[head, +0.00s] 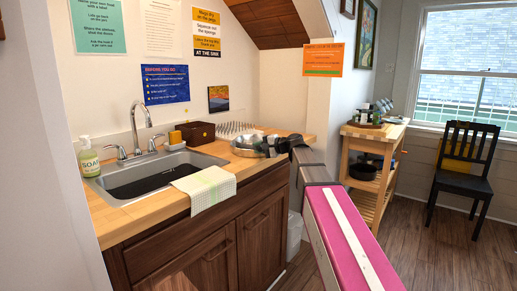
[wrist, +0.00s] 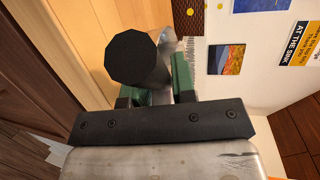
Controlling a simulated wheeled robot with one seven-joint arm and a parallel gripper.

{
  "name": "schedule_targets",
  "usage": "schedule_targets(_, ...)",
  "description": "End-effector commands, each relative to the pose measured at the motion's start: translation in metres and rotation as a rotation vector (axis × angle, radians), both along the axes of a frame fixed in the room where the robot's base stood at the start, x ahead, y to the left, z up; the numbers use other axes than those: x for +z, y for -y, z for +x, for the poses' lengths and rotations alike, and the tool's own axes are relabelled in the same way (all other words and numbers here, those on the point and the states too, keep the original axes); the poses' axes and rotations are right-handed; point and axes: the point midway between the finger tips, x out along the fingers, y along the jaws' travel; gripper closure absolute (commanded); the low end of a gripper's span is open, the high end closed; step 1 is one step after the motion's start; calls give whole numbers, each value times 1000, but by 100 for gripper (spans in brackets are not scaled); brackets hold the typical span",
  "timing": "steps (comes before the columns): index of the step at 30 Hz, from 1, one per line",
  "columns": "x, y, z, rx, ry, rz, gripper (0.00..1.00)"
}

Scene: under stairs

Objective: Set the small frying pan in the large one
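Silver pan metal (head: 249,149) shows on the wooden counter right of the sink. The shapes overlap and are too small to separate the large pan from the small one. My gripper (head: 292,143) is at the counter's right end, beside this metal. In the wrist view, a thick black handle (wrist: 131,57) points toward the camera and runs between the green-padded fingers of my gripper (wrist: 162,88). The fingers stand close together on either side of it and look shut on it. Silver metal (wrist: 169,43) shows beyond the handle. Which pan the handle belongs to is hidden.
The sink (head: 150,175) with its faucet is left of the pans. A towel (head: 206,188) hangs over the counter front. A brown box (head: 196,133) and a dish rack (head: 235,128) stand behind. A wooden cart (head: 372,132) and a black chair (head: 464,165) are farther right.

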Motion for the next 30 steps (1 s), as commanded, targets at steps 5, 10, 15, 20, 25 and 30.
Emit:
schedule_targets(5, 0, 0, 0, 0, 0, 0, 50)
schedule_targets(10, 1, 0, 0, 0, 0, 0, 50)
schedule_targets(15, 4, 8, -4, -2, -1, 0, 50)
schedule_targets(20, 10, 32, -16, -3, 0, 1, 50)
schedule_targets(25, 18, 63, -31, -4, 1, 0, 50)
schedule_targets(30, 23, 88, -42, -2, 0, 0, 50)
